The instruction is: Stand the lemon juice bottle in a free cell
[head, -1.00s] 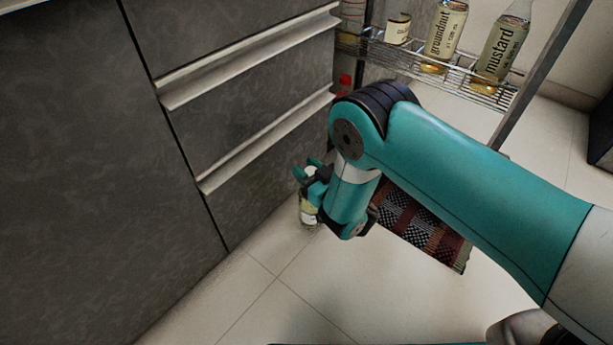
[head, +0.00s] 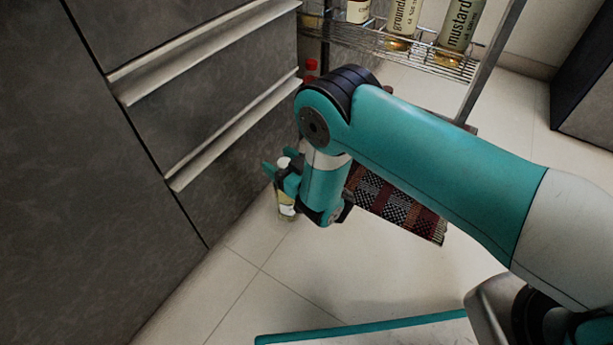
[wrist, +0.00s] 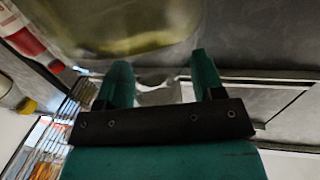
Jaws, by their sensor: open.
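A small bottle with a white cap and yellow-green contents (head: 287,211), apparently the lemon juice bottle, is low beside the drawer fronts, partly hidden by my gripper. My gripper (head: 276,170) is open at its upper part; I cannot tell whether the fingers touch it. In the wrist view a large, blurred yellow-green shape (wrist: 125,38), likely this bottle up close, lies just past the open fingertips (wrist: 163,72). No divided container with cells can be made out.
Grey drawers with pale handles (head: 230,128) stand close at the left. A wire rack (head: 420,52) holds a mustard bottle (head: 459,25) and other bottles. A red-capped bottle (head: 311,68) is beside the drawers. A woven cloth (head: 400,208) lies behind my arm. Front floor is open.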

